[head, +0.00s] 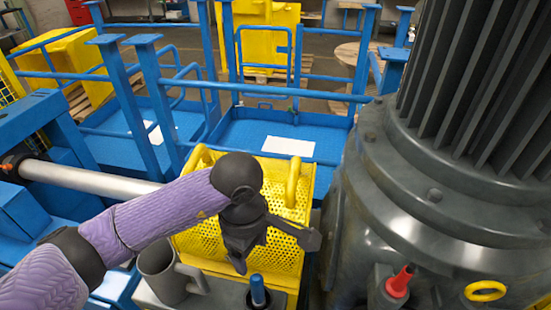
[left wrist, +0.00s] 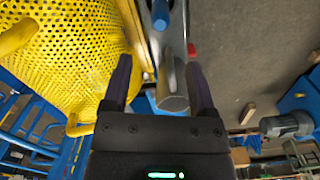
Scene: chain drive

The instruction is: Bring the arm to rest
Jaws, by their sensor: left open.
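My left gripper (head: 272,250) is open, with its jaws over the front part of a yellow perforated basket (head: 288,170). I see nothing between its fingers in the head view. In the left wrist view the open fingers (left wrist: 161,85) have a grey metal cup (left wrist: 172,100) showing beyond the gap. The cup (head: 163,272) stands left of the gripper in the head view, partly hidden by my purple left arm. My right gripper is not in view.
A large grey motor (head: 440,215) stands close on the right. A blue-topped post (head: 257,290) rises below the gripper. A red-tipped part (head: 400,281) and a yellow ring (head: 486,291) sit at lower right. Blue railings (head: 160,100) and a metal shaft (head: 90,180) are on the left.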

